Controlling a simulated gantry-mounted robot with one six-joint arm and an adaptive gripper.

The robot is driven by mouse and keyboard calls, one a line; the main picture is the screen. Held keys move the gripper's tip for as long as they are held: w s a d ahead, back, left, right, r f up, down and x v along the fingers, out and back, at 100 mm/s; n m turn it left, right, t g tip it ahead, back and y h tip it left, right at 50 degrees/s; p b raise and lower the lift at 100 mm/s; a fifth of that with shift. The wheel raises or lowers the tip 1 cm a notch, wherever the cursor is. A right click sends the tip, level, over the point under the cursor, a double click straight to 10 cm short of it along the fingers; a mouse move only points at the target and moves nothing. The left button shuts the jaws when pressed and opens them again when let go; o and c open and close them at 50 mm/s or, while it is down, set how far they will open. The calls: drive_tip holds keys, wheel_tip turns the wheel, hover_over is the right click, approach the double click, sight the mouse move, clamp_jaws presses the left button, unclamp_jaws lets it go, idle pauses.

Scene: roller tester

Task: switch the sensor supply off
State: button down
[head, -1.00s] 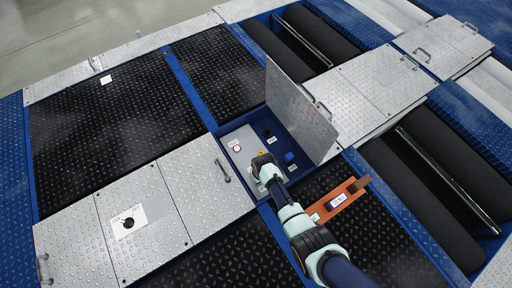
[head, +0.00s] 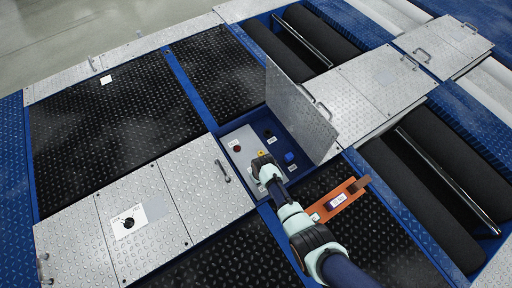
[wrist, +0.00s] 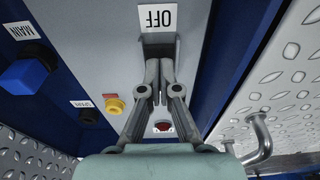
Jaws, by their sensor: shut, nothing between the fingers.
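The open control box has a grey panel (head: 238,138) carrying several controls. My gripper (wrist: 159,66) is shut and empty, with its fingertips at a small grey switch part (wrist: 158,40) just below the OFF label (wrist: 157,17) in the wrist view. The fingers hide most of that switch, and I cannot tell whether they touch it. A red lamp (wrist: 163,127) shows behind the fingers; in the head view it is dark red (head: 237,149). In the head view my gripper (head: 262,170) reaches into the box from the lower right.
The raised lid (head: 298,108) stands at the box's right. An orange bracket (head: 338,200) lies beside my arm.

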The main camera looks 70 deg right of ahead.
wheel_tip(320, 180, up, 7)
drive_tip(key=p, duration=0.6)
drive_tip(key=shift+f, duration=0.15)
